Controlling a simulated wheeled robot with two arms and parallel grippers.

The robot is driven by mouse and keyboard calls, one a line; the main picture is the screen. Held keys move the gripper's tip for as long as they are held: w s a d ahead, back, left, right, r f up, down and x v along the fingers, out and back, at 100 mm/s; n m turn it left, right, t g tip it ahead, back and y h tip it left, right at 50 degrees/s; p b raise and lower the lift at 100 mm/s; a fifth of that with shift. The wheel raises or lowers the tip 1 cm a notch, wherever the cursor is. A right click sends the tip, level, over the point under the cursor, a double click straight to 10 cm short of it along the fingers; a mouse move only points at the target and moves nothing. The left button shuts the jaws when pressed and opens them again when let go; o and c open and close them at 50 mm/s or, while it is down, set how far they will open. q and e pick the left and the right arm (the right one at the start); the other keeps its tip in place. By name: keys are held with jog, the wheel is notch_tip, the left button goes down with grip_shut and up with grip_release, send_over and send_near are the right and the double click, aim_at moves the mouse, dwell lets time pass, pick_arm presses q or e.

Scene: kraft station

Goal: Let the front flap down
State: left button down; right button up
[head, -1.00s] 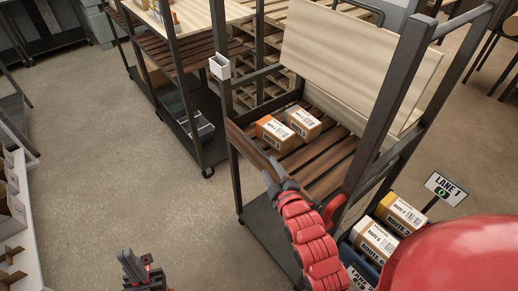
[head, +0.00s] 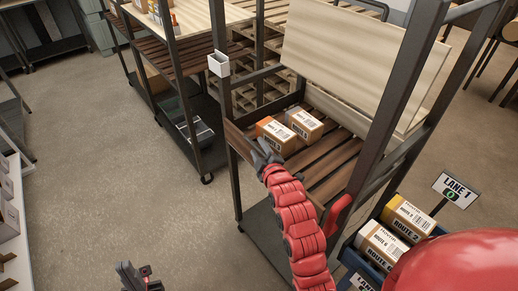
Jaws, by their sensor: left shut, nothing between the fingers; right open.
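The front flap appears to be the brown wooden board (head: 238,142) along the near side of the dark-framed cart (head: 234,190); it stands upright at the slatted shelf's edge. My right gripper (head: 262,150) is open at the flap's top edge, close to the orange-and-brown box. Whether it touches the flap is unclear. My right arm hides much of the flap's right part. My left gripper (head: 133,272) is shut and empty at the bottom edge of the view, low and well away from the cart.
Two boxes, one orange-ended (head: 275,136) and one brown (head: 305,124), sit on the shelf behind the flap. Blue crates with boxes (head: 408,217) and a Lane 1 sign (head: 457,190) are at right. Floor left is clear.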

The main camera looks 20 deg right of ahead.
grip_shut()
jog(key=shift+f, duration=0.1)
dwell(1.3)
